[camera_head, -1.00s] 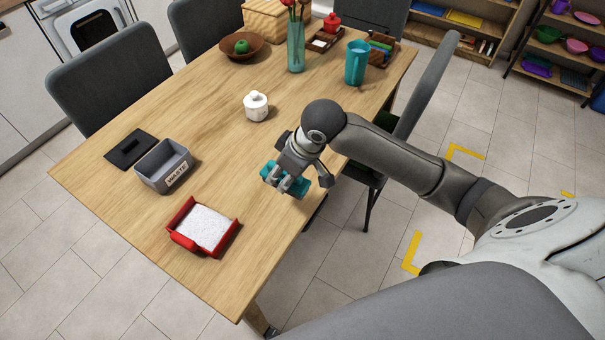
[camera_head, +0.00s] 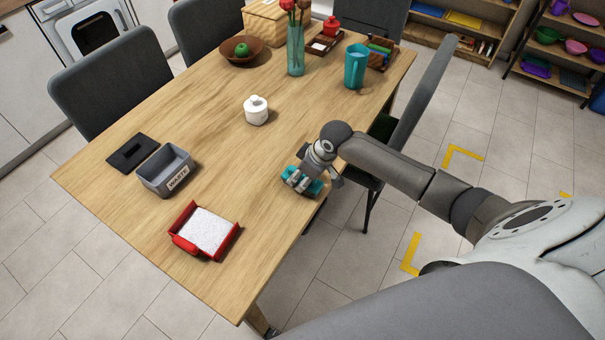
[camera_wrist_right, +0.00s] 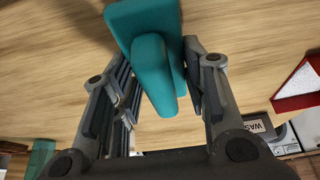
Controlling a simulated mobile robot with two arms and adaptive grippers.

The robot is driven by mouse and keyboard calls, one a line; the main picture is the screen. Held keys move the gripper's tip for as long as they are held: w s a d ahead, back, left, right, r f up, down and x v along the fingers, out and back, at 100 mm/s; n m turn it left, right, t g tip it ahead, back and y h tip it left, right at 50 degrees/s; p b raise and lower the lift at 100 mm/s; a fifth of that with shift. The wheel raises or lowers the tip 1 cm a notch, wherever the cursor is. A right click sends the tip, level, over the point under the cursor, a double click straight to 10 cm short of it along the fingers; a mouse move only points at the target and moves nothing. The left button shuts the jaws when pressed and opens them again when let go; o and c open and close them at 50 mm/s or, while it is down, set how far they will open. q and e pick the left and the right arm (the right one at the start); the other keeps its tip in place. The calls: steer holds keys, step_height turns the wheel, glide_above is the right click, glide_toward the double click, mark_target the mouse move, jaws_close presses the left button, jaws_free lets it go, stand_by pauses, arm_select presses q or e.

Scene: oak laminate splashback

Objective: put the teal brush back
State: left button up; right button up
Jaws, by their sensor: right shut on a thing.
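The teal brush (camera_head: 316,187) is at the right edge of the wooden table, in the grasp of my right gripper (camera_head: 302,180). In the right wrist view the brush (camera_wrist_right: 154,70) sits between the two fingers of my right gripper (camera_wrist_right: 160,95), which is shut on its handle. The brush is at or just above the tabletop; I cannot tell whether it touches. My left gripper is not in view.
A red dustpan (camera_head: 186,246) holding white grains lies near the front edge. A grey waste bin (camera_head: 165,180) and its dark lid (camera_head: 132,152) stand at left. A white jar (camera_head: 256,111), teal pitcher (camera_head: 355,68) and glass vase (camera_head: 295,52) stand farther back. Chairs flank the table.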

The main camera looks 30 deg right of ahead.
steer(key=shift+f, duration=0.1)
steer(key=o, duration=0.9)
steer(key=v, duration=1.2)
steer(key=shift+w, duration=0.1)
